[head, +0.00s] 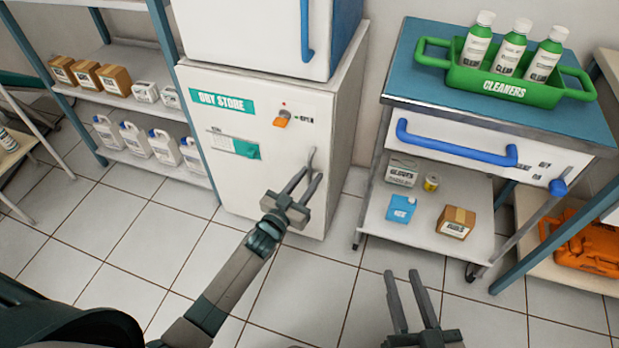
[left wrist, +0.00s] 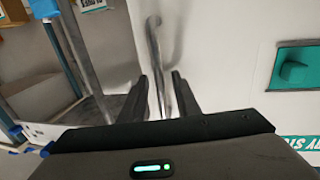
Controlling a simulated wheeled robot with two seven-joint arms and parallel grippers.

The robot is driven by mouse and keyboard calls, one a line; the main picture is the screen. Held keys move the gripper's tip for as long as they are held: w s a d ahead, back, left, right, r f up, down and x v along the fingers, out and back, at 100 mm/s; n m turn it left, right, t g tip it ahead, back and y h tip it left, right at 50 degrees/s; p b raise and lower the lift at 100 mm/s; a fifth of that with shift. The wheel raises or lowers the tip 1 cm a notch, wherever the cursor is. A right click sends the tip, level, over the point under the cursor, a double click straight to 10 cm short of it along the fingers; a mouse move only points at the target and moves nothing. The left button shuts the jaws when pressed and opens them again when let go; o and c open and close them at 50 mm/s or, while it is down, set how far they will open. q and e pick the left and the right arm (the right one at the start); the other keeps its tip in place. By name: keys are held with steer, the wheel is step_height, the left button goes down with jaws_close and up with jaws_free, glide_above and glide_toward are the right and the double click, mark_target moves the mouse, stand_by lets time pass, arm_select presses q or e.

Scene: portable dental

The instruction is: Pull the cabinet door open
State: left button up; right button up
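The white cabinet door (head: 235,165) carries a "DRY STORE" label and appears shut. Its grey upright bar handle (head: 312,160) is near the door's right edge. My left gripper (head: 302,180) is in front of the handle with its fingers apart. In the left wrist view the handle (left wrist: 155,45) runs between the two fingers of my left gripper (left wrist: 161,85), with gaps showing beside it. Whether a finger touches the handle I cannot tell. My right gripper (head: 405,283) is open and empty over the floor, low in the head view.
A trolley (head: 385,215) with a blue drawer handle stands to the right. Shelving with jugs (head: 135,138) stands left. The tiled floor (head: 150,235) in front is clear.

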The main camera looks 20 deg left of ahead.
arm_select(q)
steer(key=shift+w+d, duration=0.1)
steer(key=shift+w, duration=0.3)
jaws_close()
steer(key=shift+s, duration=0.15)
